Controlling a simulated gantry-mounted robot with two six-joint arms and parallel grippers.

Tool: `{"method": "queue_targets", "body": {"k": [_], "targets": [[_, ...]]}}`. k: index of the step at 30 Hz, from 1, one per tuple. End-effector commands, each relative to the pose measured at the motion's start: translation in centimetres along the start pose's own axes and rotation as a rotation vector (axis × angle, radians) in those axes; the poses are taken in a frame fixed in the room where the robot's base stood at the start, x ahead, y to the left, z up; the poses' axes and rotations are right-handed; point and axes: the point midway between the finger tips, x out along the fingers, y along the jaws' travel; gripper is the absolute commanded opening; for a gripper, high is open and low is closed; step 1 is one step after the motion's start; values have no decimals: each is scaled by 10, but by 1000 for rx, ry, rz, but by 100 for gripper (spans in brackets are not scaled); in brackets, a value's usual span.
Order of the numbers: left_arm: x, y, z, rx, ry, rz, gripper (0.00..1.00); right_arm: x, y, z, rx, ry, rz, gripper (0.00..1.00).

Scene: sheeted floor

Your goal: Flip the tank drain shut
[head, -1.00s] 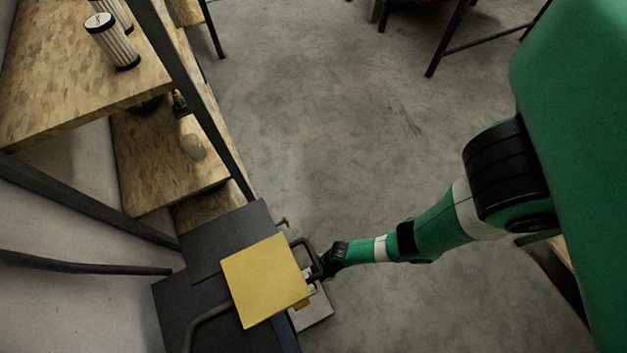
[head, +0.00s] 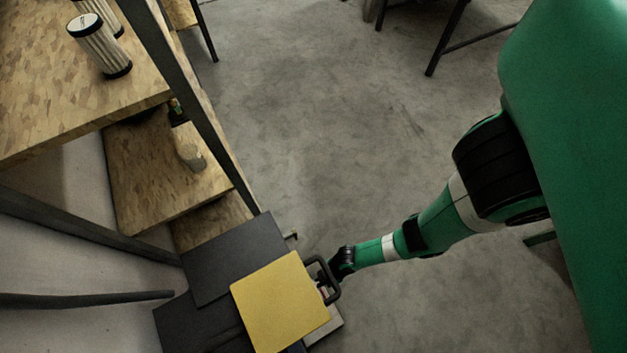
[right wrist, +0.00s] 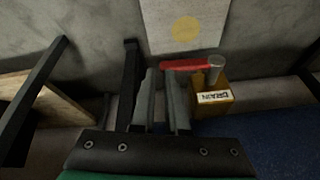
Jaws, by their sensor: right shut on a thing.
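The drain (right wrist: 213,97) shows in the right wrist view as a yellow block with a "DRAIN" label, a grey round post and a red lever (right wrist: 190,64) lying sideways above it. My right gripper (right wrist: 166,75) is shut, with its two grey fingertips at the left end of the red lever. In the head view my right gripper (head: 326,291) is beside the black handle at the right edge of a yellow square panel (head: 282,305); its fingertips are mostly hidden there. My left gripper is in neither view.
A wooden shelf unit (head: 75,85) with striped cylinders (head: 103,50) stands at the left. Dark flat panels (head: 235,258) lie beside the yellow one. A pale plate (right wrist: 186,25) with a yellow disc is behind the lever. The concrete floor (head: 320,120) at the middle is clear.

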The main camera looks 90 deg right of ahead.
Motion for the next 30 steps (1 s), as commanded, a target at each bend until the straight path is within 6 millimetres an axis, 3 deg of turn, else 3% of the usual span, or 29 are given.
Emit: {"method": "queue_targets", "body": {"k": [1, 14, 17, 22, 24, 30], "targets": [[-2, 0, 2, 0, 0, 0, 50, 4, 0, 9, -7, -18, -1, 0], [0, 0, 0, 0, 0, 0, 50, 0, -1, 10, -8, -22, -2, 0], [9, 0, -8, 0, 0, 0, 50, -12, -1, 5, -6, -21, -1, 0], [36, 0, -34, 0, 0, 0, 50, -50, -2, -13, -4, -10, 1, 0], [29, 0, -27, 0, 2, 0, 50, -44, 11, -9, 9, -10, 6, 0], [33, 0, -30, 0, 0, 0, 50, -62, 37, -11, 10, -5, 5, 0]]}}
